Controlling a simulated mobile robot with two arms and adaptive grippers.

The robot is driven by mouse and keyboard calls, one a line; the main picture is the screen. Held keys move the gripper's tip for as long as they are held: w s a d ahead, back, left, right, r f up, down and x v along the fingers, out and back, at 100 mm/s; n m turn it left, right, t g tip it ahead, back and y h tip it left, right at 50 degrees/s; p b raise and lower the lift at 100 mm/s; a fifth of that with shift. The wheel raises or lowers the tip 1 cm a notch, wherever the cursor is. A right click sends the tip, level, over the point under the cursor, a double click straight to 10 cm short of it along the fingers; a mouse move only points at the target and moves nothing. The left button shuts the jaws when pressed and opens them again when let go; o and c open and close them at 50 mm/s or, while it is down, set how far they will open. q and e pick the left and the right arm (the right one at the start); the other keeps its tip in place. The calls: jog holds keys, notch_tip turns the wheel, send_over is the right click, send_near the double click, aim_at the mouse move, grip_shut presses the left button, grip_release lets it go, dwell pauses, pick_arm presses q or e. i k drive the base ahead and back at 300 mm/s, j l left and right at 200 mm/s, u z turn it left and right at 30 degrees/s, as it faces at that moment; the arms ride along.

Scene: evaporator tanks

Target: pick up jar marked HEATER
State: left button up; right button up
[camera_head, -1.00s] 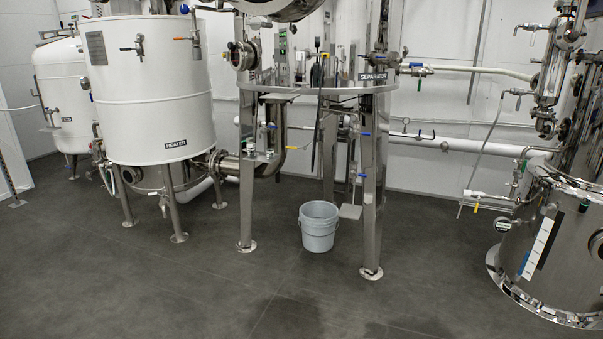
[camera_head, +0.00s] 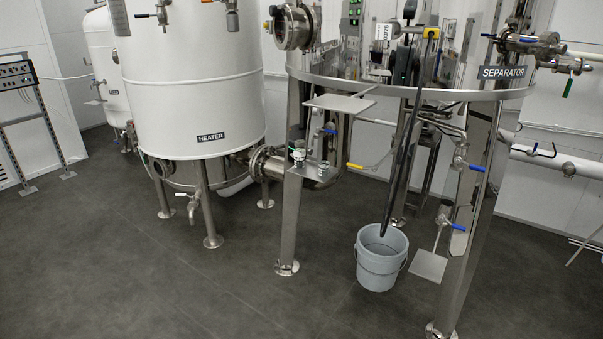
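No gripper of mine is in view. A white tank (camera_head: 190,90) on metal legs bears a black label HEATER (camera_head: 211,137).
The metal separator stand (camera_head: 484,200) has a SEPARATOR label and legs reaching the floor. A grey bucket (camera_head: 378,268) stands beneath it. A metal rack (camera_head: 42,125) is at the far left. The dark floor in front is clear.

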aim_at(323, 165)
jog(key=i+l, duration=0.25)
jog(key=l, duration=0.15)
jog(key=i+l+u, duration=0.1)
jog(key=l, duration=0.3)
jog(key=i+l, duration=0.35)
jog(key=i+l+u, duration=0.1)
jog(key=l, duration=0.35)
jog(key=i+l, duration=0.35)
jog(key=l, duration=0.05)
